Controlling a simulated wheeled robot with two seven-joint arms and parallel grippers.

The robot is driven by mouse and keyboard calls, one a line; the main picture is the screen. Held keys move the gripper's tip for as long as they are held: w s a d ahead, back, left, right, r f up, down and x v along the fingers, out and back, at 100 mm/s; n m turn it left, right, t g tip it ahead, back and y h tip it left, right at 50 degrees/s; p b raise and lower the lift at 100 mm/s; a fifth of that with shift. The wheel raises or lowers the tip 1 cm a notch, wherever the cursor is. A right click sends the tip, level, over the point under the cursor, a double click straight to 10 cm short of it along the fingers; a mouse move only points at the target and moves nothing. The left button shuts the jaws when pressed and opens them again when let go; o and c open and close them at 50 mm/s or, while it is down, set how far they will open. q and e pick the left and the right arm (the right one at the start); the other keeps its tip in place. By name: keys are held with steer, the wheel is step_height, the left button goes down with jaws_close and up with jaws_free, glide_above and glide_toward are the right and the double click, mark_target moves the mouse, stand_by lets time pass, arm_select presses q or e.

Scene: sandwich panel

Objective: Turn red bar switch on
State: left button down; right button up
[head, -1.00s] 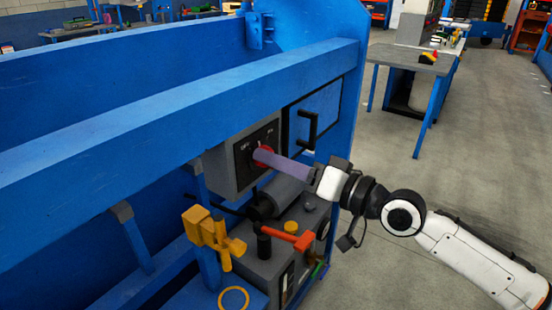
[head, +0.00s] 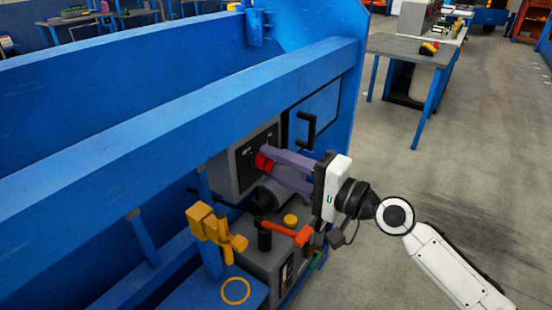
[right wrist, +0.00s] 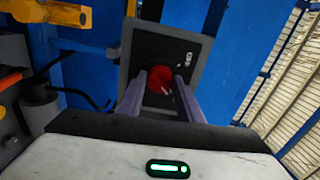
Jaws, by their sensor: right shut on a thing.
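The red bar switch (head: 263,162) is on the dark face of a grey switch box (head: 243,162) under the blue beam. My right gripper (head: 272,167) reaches it from the right, with its two purple fingers one above the other. In the right wrist view the red switch (right wrist: 158,90) lies between the fingertips (right wrist: 159,93), and the gripper is shut on it. The fingers hide part of the switch, so its exact angle is hard to read. Small white marks on the dark plate are too small to read surely. My left gripper is not in view.
A blue door with a black handle (head: 306,130) is just right of the box. Below are an orange-red lever (head: 290,232), yellow fittings (head: 215,232) and a grey unit with a yellow button (head: 290,220). Open floor (head: 460,190) lies to the right.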

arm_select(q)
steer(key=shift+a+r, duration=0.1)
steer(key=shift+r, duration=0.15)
arm_select(e)
steer(key=shift+m, duration=0.4)
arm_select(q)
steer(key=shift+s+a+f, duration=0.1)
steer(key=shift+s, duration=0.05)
arm_select(e)
steer(key=o, duration=1.1)
steer(key=shift+c, duration=0.2)
steer(key=shift+d, duration=0.1)
arm_select(q)
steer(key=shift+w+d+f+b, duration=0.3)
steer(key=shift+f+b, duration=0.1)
steer(key=shift+b, duration=0.4)
arm_select(e)
steer(key=v, duration=1)
steer(key=shift+s, duration=0.1)
